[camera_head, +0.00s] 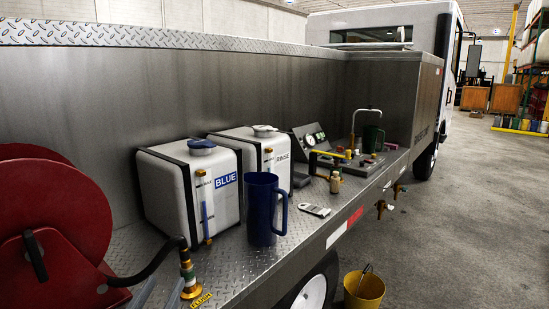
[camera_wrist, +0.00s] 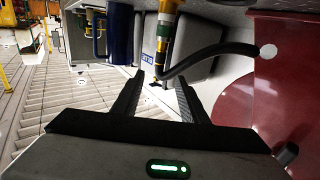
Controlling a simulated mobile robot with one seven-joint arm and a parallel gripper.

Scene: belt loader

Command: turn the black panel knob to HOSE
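The grey panel (camera_head: 306,139) with a round white-faced gauge (camera_head: 315,139) stands on the truck deck beyond the two white tanks. The black knob and its HOSE marking are too small to make out in the head view. The panel cannot be made out in the wrist view. My gripper (camera_wrist: 160,80) is open and empty, its two dark fingers spread apart.
A red hose reel (camera_head: 50,210) and black hose (camera_head: 150,267) are at the near left. A tank labelled BLUE (camera_head: 165,190), a RINSE tank (camera_head: 250,143) and a blue jug (camera_head: 262,210) line the deck. A yellow bucket (camera_head: 364,290) is on the floor.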

